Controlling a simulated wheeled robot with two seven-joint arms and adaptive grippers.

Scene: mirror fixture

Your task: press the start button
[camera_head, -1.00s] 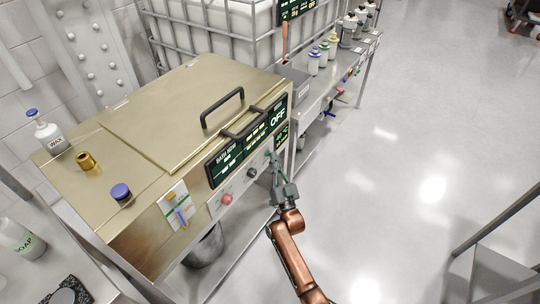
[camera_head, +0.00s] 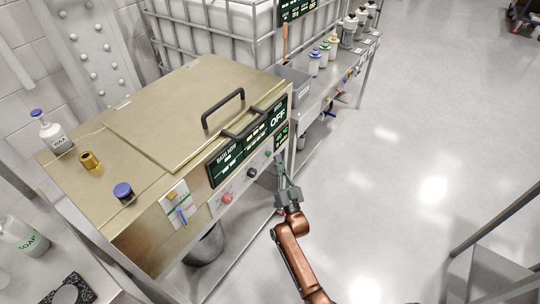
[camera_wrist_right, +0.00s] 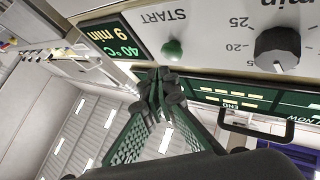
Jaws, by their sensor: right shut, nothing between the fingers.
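The start button is a green dome (camera_wrist_right: 172,48) under the upside-down word START in the right wrist view. In the head view it is a small green spot (camera_head: 268,153) at the right end of the machine's front panel. My right gripper (camera_head: 279,160) is shut and empty, just to the right of the button in the head view. In the right wrist view its fingertips (camera_wrist_right: 160,76) are close below the button, with a small gap in the picture. Whether they touch the panel, I cannot tell. My left gripper is not in view.
A black dial (camera_wrist_right: 278,48) sits beside the button. A red button (camera_head: 227,198) is farther left. The lid handle (camera_head: 222,108) stands above.

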